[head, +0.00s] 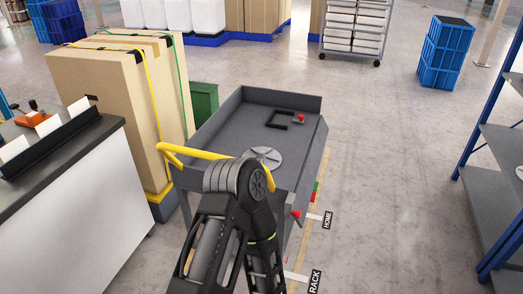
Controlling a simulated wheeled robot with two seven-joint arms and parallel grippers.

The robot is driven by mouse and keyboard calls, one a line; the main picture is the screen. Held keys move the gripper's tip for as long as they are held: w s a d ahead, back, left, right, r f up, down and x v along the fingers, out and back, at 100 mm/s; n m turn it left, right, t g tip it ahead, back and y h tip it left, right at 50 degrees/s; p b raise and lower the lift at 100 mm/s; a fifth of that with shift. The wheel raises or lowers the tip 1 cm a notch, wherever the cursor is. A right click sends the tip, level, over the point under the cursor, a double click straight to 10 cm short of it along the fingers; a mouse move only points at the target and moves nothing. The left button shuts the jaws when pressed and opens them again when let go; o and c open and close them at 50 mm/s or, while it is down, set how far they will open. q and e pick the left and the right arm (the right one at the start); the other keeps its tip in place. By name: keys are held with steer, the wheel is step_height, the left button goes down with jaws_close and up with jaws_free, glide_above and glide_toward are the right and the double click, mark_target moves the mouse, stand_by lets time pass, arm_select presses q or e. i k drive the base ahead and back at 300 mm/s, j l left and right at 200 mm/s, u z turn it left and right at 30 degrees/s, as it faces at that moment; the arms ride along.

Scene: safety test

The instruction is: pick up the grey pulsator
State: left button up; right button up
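A round light-grey disc (265,154), which looks like the grey pulsator, lies flat on the near part of the dark grey cart top (234,122). Its near-left edge is partly hidden behind my dark arm, whose bent joint rises in front of the cart. I cannot tell which of my arms this is. No fingertips of either gripper show in the head view. Nothing is seen touching the disc.
A black U-shaped bracket (281,119) and a small red-topped part (299,119) lie farther back on the cart. A yellow handle (195,152) borders its near side. Strapped cardboard boxes (110,100) stand left; a blue-framed shelf (495,165) stands right.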

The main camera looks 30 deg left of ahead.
mark_target(270, 158)
steer(key=i+l+u, duration=0.35)
steer(key=i, duration=0.3)
steer(key=i+l+u, duration=0.35)
steer(key=i+l, duration=0.25)
steer(key=i+l+u, duration=0.35)
steer(key=l, duration=0.5)
steer(key=i, duration=0.1)
